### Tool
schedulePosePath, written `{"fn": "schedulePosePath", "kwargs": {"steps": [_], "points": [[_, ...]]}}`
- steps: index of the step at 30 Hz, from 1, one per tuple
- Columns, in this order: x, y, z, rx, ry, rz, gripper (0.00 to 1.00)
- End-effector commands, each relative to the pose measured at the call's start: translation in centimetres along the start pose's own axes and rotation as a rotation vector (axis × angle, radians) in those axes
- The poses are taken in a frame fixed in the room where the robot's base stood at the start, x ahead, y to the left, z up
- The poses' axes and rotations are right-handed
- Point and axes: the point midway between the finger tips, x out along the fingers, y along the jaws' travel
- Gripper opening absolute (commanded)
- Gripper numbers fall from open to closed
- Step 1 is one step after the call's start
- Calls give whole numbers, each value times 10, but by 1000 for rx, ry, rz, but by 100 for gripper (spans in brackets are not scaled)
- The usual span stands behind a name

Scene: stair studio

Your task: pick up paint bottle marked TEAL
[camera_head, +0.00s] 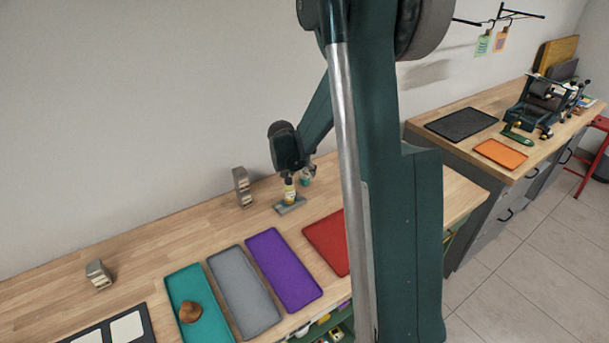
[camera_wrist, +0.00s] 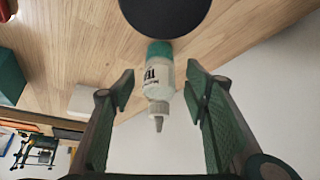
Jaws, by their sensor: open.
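The paint bottle marked TEAL (camera_wrist: 158,78) shows in the wrist view, with a white body, a teal end, dark lettering partly readable and a pale nozzle. My gripper (camera_wrist: 160,92) is open, with one finger on each side of the bottle and visible gaps between. In the head view, a small teal-coloured bottle (camera_head: 306,178) shows beside my gripper (camera_head: 308,164), partly hidden by it. A bottle with a yellowish label (camera_head: 289,192) stands close by to its left, below my wrist.
A small grey stand (camera_head: 290,207) lies under the yellowish bottle. A grey-brown block (camera_head: 242,187) stands to the left. Teal (camera_head: 205,325), grey (camera_head: 243,292), purple (camera_head: 284,270) and red (camera_head: 322,240) trays line the front edge. The wall is close behind.

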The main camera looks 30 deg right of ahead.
Motion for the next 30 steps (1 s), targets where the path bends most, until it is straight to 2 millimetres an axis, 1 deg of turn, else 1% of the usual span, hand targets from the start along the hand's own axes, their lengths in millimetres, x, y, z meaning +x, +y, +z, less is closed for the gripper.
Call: {"fn": "schedulePosePath", "kwargs": {"steps": [1,3,9,28,29,30], "points": [[8,0,1,1,0,0,46],[15,0,1,1,0,0,46],[30,1,0,1,0,0,46],[32,1,0,0,0,0,46],[32,1,0,0,0,0,43],[32,1,0,0,0,0,38]]}}
